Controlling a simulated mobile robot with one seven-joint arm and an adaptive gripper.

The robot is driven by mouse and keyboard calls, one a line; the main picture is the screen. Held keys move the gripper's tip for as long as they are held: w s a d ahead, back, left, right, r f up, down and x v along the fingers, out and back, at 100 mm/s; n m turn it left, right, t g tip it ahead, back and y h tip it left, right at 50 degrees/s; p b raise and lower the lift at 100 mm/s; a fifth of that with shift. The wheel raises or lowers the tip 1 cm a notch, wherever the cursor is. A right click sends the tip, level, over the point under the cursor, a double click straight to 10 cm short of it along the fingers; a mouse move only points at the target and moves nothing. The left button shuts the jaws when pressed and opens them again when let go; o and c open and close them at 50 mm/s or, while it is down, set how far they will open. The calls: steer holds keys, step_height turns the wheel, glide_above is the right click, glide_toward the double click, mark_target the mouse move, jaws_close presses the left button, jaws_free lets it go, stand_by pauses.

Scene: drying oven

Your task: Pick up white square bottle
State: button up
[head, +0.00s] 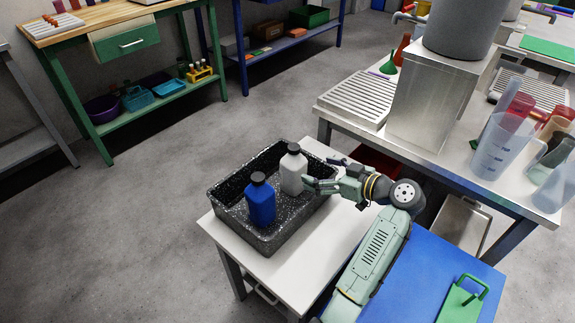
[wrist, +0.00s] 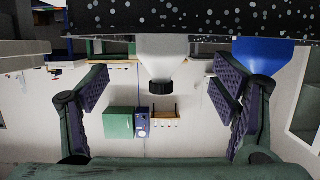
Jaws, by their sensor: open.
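The white square bottle (head: 293,170) with a black cap stands upright in a black speckled tray (head: 232,226). My gripper (head: 316,184) is just to its right in the head view, with its fingers pointing at the bottle. In the wrist view, which looks upside down, my gripper (wrist: 162,80) is open with its fingers spread apart. The white bottle (wrist: 161,55) shows centred in the gap, a little beyond the fingertips; contact is not visible. The tray (wrist: 190,16) fills the top edge there.
A blue bottle (head: 261,203) with a black cap stands in the same tray, left of the white one. The tray rests on a white table (head: 310,250). A metal bench (head: 500,180) with beakers and a metal box (head: 432,100) stands at the right.

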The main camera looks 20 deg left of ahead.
mark_target(303, 167)
steer(key=p+x, duration=0.1)
steer(key=x, duration=0.4)
steer(key=shift+s+a, duration=0.1)
steer(key=p+x, duration=0.2)
steer(key=x, duration=0.2)
steer(key=shift+a+f, duration=0.3)
steer(key=shift+c, duration=0.5)
steer(key=shift+r, duration=0.1)
steer(key=c, duration=1.7)
